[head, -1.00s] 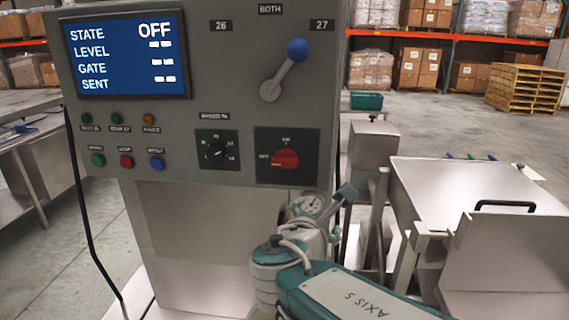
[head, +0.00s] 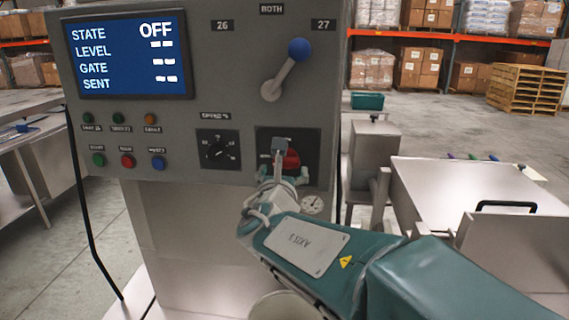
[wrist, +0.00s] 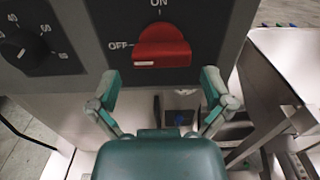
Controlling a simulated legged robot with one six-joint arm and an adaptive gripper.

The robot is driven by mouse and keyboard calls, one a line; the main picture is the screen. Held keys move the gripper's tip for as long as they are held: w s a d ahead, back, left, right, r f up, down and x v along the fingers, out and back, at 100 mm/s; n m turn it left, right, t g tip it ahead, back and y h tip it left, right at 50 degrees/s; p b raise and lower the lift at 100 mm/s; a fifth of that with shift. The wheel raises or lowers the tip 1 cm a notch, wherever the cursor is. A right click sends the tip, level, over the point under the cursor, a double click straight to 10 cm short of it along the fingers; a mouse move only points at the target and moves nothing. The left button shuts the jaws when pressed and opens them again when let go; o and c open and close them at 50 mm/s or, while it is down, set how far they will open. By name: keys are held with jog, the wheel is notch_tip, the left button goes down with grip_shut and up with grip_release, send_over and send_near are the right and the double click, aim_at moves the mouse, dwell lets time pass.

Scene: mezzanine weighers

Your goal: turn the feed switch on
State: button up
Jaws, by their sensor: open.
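The feed switch is a red rotary knob (head: 291,160) on a black plate at the lower right of the grey control panel. In the wrist view the red knob (wrist: 163,46) has its white mark toward OFF at the left, with ON above it. My gripper (wrist: 158,82) is open, its two fingers spread just below the knob, one to each side, with nothing between them. In the head view my gripper (head: 280,172) partly covers the knob and its plate. The display (head: 127,55) reads STATE OFF.
The speed dial (head: 219,149) sits left of the switch, with several coloured buttons and lamps beyond it. A lever with a blue ball (head: 299,49) is above. A steel hopper (head: 455,190) stands at the right. Floor behind is open.

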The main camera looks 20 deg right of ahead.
aim_at(285, 167)
jog(key=shift+x, duration=1.75)
jog(key=c, duration=0.9)
jog(key=shift+m, duration=0.3)
jog(key=m, duration=0.3)
jog(key=shift+m, duration=0.3)
jog(key=m, duration=0.4)
jog(key=shift+m, duration=0.3)
jog(key=m, duration=0.5)
jog(key=shift+f+m, duration=0.15)
jog(key=shift+m, duration=1.85)
